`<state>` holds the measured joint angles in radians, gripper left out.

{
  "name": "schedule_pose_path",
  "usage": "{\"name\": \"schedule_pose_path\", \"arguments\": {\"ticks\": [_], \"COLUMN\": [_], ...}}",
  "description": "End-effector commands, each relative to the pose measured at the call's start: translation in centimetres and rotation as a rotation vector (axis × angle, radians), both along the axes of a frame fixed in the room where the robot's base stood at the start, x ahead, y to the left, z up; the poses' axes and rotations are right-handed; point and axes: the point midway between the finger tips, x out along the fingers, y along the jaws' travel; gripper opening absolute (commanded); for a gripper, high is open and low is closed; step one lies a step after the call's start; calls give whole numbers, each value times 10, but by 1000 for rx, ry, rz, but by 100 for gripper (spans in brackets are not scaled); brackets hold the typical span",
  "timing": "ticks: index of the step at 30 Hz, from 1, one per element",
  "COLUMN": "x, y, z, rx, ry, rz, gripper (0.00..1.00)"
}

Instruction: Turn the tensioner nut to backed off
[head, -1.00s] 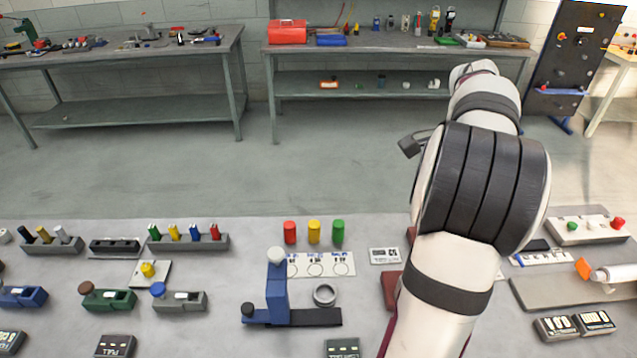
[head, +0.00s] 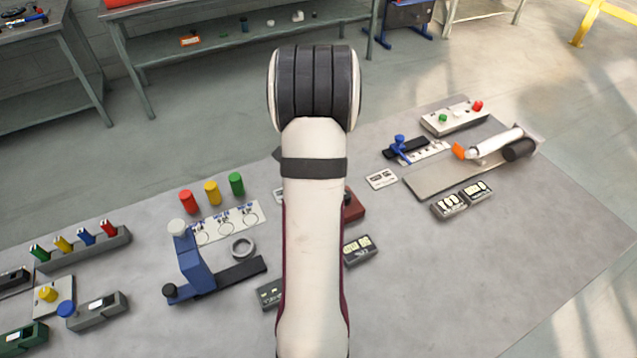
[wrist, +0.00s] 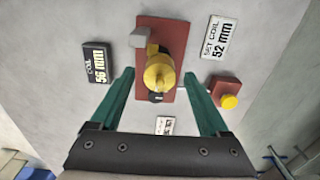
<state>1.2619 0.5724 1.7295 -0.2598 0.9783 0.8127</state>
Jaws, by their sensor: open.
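In the wrist view, a yellow round part (wrist: 160,76) stands on a dark red base plate (wrist: 175,35). I take it for the tensioner nut, though no label on it is readable. A grey block (wrist: 139,38) sits beside it, and a small dark piece with a light mark shows just below it. My gripper (wrist: 159,74) is open, with one green finger on each side of the yellow part and no visible contact. In the head view, only a piece of the red base (head: 353,206) shows beside my arm; my gripper and the yellow part are hidden.
In the wrist view, signs read "COIL 56 mm" (wrist: 97,63) and "SET COIL 52 mm" (wrist: 219,38). A red block with a yellow button (wrist: 229,101) lies right of the base. In the head view, a blue stand (head: 193,262) and grey ring (head: 243,247) lie left of my arm.

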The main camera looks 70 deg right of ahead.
Motion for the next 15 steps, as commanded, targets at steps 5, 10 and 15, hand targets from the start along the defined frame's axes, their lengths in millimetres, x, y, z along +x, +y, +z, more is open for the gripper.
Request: {"name": "schedule_pose_path", "arguments": {"ticks": [5, 10, 15], "x": [0, 0, 0], "y": [0, 0, 0], "z": [0, 0, 0], "rx": [0, 0, 0], "ry": [0, 0, 0], "rz": [0, 0, 0], "gripper": [77, 47, 16]}}
